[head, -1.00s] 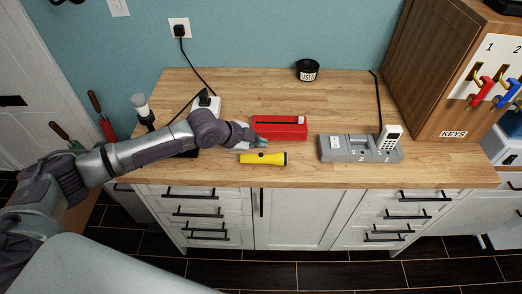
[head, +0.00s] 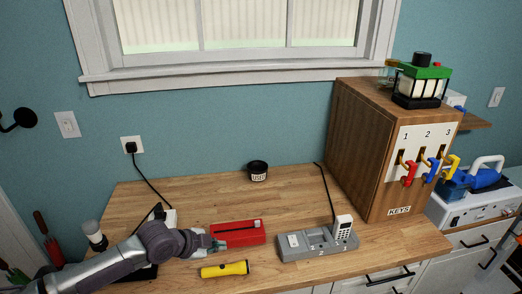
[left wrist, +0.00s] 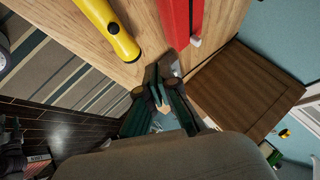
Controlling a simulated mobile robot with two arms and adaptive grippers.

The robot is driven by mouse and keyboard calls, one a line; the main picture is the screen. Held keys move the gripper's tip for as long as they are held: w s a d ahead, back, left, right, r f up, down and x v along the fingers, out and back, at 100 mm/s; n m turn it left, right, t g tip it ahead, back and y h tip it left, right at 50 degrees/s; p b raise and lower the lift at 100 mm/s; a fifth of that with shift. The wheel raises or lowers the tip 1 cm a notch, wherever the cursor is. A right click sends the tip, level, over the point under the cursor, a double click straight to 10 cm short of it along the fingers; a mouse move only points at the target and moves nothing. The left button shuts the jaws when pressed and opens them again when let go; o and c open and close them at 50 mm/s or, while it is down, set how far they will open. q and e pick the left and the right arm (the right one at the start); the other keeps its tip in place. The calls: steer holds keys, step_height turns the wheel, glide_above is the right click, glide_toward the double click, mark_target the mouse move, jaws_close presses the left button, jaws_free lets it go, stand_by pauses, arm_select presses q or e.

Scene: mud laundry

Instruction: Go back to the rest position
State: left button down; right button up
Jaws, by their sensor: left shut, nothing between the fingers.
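My left gripper (head: 216,243) is shut and empty at the left end of the red box (head: 245,238), above the wooden counter. I cannot tell whether it touches the box. A yellow flashlight (head: 222,270) lies on the counter just in front of the gripper. In the left wrist view my shut fingers (left wrist: 158,88) hang between the flashlight (left wrist: 104,28) and the red box (left wrist: 180,25), with nothing held. My right gripper is in neither current view.
The wooden counter (head: 190,200) has free room behind the red box. A grey charging dock (head: 305,243) with a white handset (head: 343,228) stands to the right. A black cup (head: 258,171) sits at the back. A wooden key cabinet (head: 350,150) stands far right.

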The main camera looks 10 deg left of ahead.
arm_select(q)
steer(key=s+d+f+n+g, duration=0.1)
steer(key=s+d+f+n, duration=0.1)
steer(key=s+d, duration=0.4)
steer(key=s+d+f+n+g, duration=0.15)
steer(key=s+d, duration=0.25)
steer(key=s, duration=0.5)
steer(key=s+a+f+n+g+y, duration=0.1)
steer(key=s+a+n+y, duration=0.2)
steer(key=s+a+n, duration=0.5)
steer(key=s+a+f+n+y, duration=0.1)
steer(key=s+a+n+y, duration=0.3)
steer(key=s, duration=0.6)
step_height(320, 180, down, 30)
steer(key=a+m+g+h+b, duration=0.1)
steer(key=h+b, duration=0.1)
steer(key=b, duration=0.4)
steer(key=s+a+f+g+b, duration=0.1)
steer(key=s+f+b, duration=0.1)
steer(key=s+f, duration=0.6)
steer(key=s+a+f+b, duration=0.2)
steer(key=s+f, duration=0.7)
steer(key=f, duration=0.6)
steer(key=shift+s+g+y+b, duration=0.2)
steer(key=shift+g+y+b, duration=0.1)
steer(key=shift+g, duration=0.05)
